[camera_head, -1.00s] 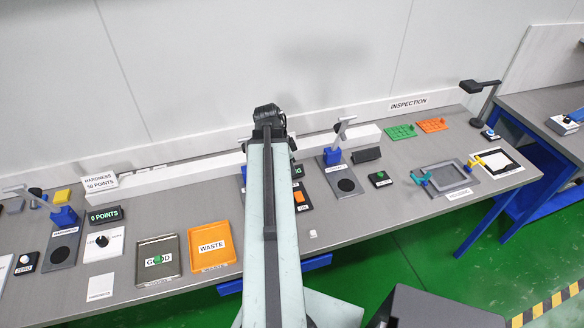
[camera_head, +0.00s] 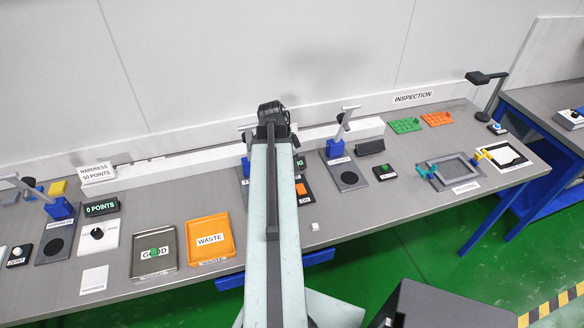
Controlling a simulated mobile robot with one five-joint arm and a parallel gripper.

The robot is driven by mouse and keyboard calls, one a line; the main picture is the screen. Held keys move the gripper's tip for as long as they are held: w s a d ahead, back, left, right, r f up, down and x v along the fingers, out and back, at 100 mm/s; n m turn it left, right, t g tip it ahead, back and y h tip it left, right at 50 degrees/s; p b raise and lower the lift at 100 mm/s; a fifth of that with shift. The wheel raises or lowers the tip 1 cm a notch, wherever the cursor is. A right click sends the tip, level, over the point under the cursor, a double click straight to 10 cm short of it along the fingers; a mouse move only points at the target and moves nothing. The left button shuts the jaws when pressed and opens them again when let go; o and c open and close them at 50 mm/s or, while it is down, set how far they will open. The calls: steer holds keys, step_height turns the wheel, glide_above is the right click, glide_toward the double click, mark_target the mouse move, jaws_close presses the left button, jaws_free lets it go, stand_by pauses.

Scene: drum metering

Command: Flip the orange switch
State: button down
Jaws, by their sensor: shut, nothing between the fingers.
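The orange switch (camera_head: 301,189) is a small orange rocker in a dark housing on the grey bench, just right of my raised arm. A white label shows below it, partly cut off by the arm. My arm rises through the middle of the view and covers the left part of the switch housing. The arm's dark upper joint (camera_head: 271,115) is above and behind the switch in the picture. My gripper's fingers do not show; they are hidden or out of view.
Left of the arm are an orange WASTE tray (camera_head: 209,241) and a GOOD tray (camera_head: 154,252). Right of the switch stands a blue-based tester (camera_head: 335,149), with a small white block (camera_head: 315,226) near the bench's front edge. Bare bench lies right of that block.

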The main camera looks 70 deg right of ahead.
mark_target(299, 186)
steer(key=b+x, duration=0.2)
steer(key=x, duration=0.1)
steer(key=b+x, duration=0.2)
steer(key=w+b+x, duration=0.1)
steer(key=b+x, duration=0.2)
steer(key=shift+s+a+f, duration=0.15)
steer(key=shift+a+f, duration=0.15)
steer(key=shift+f, duration=0.25)
steer(key=shift+f, duration=0.1)
steer(key=shift+d+f+b, duration=0.1)
steer(key=shift+f+b, duration=0.25)
steer(key=shift+b, duration=0.2)
steer(key=shift+r, duration=0.25)
steer(key=shift+s+a+r+p, duration=0.15)
steer(key=shift+s+a+p, duration=0.3)
steer(key=shift+a, duration=0.2)
steer(key=shift+r, duration=0.1)
